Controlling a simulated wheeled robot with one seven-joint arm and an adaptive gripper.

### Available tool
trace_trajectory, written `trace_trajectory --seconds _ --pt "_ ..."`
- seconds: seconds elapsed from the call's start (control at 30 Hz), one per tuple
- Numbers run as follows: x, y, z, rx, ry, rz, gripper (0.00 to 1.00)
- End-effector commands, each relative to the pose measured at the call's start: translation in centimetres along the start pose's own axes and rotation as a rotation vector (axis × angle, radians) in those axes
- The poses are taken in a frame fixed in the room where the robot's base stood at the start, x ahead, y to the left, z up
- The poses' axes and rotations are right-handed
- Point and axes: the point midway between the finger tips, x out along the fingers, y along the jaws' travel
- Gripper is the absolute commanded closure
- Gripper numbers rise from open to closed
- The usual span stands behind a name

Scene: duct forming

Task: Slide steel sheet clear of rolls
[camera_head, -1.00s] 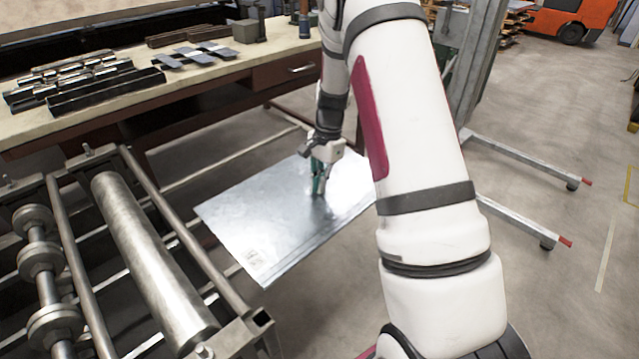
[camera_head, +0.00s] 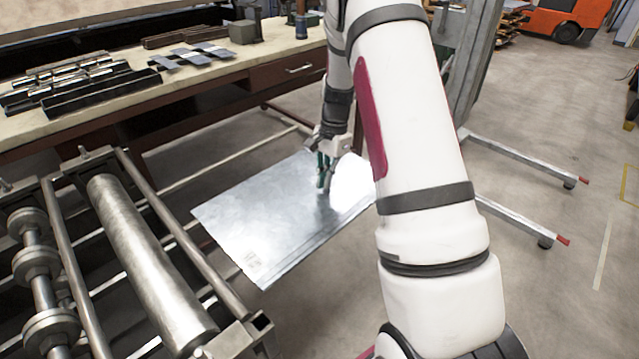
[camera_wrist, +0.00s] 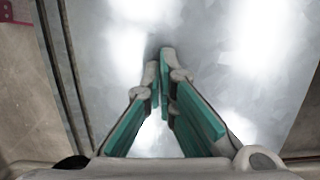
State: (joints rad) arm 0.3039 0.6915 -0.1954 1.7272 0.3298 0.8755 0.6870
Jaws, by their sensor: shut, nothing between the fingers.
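The steel sheet (camera_head: 262,222) is a flat, shiny grey panel to the right of the rolls. Its left corner is close to the roll frame in the head view; I cannot tell whether it touches the frame. My gripper (camera_head: 323,187) is over the far right part of the sheet, fingers pointing down. In the wrist view the green-padded fingers (camera_wrist: 163,75) are shut together with nothing between them, above the bright sheet surface (camera_wrist: 215,40). Contact between fingertips and sheet cannot be told. My arm hides the sheet's right edge.
The steel roll (camera_head: 150,262) lies in its frame at the left, beside a shaft with discs (camera_head: 45,290). A workbench (camera_head: 190,100) with metal parts stands behind. A grey stand with legs (camera_head: 520,160) is at the right. Open floor (camera_head: 560,250) lies right of my arm.

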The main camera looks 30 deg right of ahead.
Motion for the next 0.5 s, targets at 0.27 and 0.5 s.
trace_trajectory --seconds 0.27,0.5 --pt "-0.8 -0.2 -6.0 0.002 0.002 -0.002 1.0" --pt "-1.5 -0.2 -9.1 -0.002 0.0 -0.002 1.0"
